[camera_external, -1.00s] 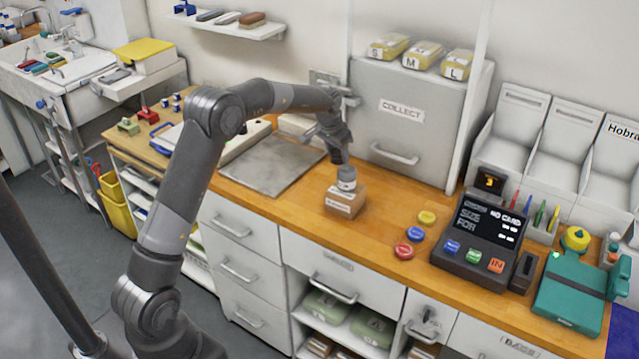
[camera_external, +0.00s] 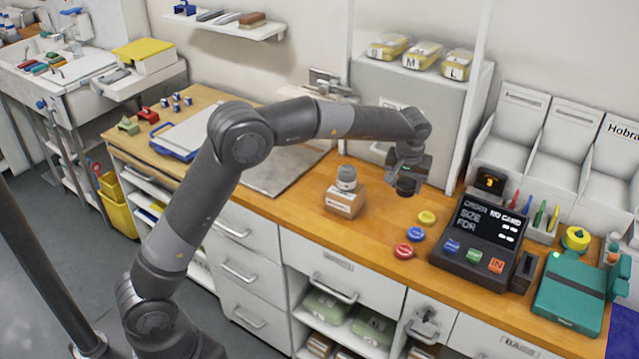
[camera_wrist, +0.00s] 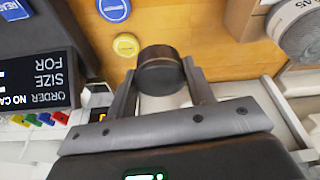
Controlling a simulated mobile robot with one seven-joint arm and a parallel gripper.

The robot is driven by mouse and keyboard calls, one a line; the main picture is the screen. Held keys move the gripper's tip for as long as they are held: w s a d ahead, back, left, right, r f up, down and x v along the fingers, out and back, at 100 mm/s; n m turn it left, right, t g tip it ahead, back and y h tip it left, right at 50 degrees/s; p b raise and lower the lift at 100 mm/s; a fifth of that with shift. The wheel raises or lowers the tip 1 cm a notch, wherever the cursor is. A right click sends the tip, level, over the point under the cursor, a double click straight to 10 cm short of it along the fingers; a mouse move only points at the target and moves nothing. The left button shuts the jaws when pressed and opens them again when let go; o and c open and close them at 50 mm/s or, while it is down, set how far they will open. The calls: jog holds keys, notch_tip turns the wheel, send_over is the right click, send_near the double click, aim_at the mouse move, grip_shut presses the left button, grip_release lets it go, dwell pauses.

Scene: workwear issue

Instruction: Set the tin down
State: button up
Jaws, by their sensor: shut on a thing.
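A dark round tin (camera_wrist: 160,72) is between the two fingers of my gripper (camera_wrist: 161,85) in the wrist view. My gripper (camera_external: 406,176) is shut on it. In the external view the dark tin (camera_external: 406,187) hangs below my gripper over the wooden counter (camera_external: 375,240), in front of the grey collect cabinet. It looks a little above the counter, but the exact gap cannot be told. The fingers hide part of its sides.
Yellow (camera_external: 427,218), blue (camera_external: 415,234) and red (camera_external: 404,251) round pieces lie in front of my gripper. A brown box (camera_external: 345,203) with a grey round item (camera_external: 346,178) stands to the left. A dark order console (camera_external: 470,265) stands to the right. Bare counter lies between.

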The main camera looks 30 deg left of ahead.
jog(key=s+d, duration=0.2)
jog(key=d, duration=0.1)
send_over(397, 202)
jog(key=shift+n, duration=0.3)
jog(key=f, duration=0.6)
jog(key=shift+s+d+f, duration=0.1)
jog(key=shift+s+f, duration=0.3)
jog(key=shift+f, duration=2)
jog(key=shift+f, duration=0.1)
jog(key=o, duration=1)
jog(key=shift+c, duration=0.2)
